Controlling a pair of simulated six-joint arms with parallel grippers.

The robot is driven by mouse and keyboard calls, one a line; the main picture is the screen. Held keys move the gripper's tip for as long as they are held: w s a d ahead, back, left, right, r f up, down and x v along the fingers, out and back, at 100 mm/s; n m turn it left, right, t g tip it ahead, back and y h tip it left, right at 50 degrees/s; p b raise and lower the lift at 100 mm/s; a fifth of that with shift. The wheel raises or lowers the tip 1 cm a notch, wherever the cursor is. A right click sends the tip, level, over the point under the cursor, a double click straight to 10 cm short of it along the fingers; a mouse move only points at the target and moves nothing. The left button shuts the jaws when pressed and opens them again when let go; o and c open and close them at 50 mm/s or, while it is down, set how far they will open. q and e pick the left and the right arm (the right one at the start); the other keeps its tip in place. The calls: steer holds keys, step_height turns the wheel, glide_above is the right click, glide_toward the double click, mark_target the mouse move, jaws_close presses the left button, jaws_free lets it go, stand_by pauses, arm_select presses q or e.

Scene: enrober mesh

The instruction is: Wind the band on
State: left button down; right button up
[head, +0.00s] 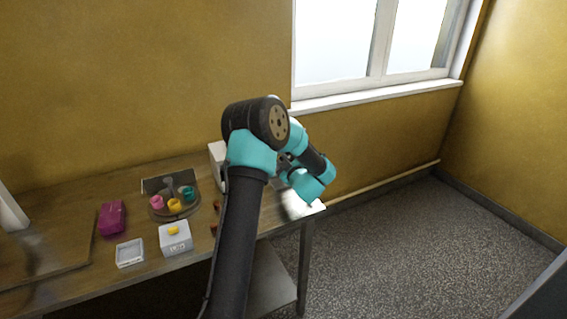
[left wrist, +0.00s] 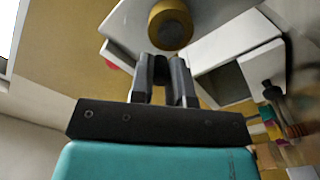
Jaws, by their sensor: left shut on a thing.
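A white machine (head: 216,160) stands at the table's right end, mostly hidden behind my left arm in the head view. The left wrist view shows white panels (left wrist: 236,48) and a brass-coloured round knob (left wrist: 170,22) with a dark end face. My left gripper (left wrist: 166,65) is at this knob, its two dark fingers close together and shut on it; the exact contact is hard to see. In the head view my left arm hides the fingers. No mesh band can be made out for sure. My right gripper is in neither view.
A round tray (head: 158,214) holds pink, yellow and teal cups. Near it on the table (head: 85,284) are a magenta box (head: 111,217), a white box with a yellow top (head: 175,240) and a shallow white dish (head: 129,253). A red round part (left wrist: 110,62) shows by the machine.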

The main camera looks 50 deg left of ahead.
arm_select(q)
steer(key=c, duration=1.1)
jaws_free()
steer(key=v, duration=1.7)
steer(key=shift+d, duration=0.25)
steer(key=shift+s, duration=0.1)
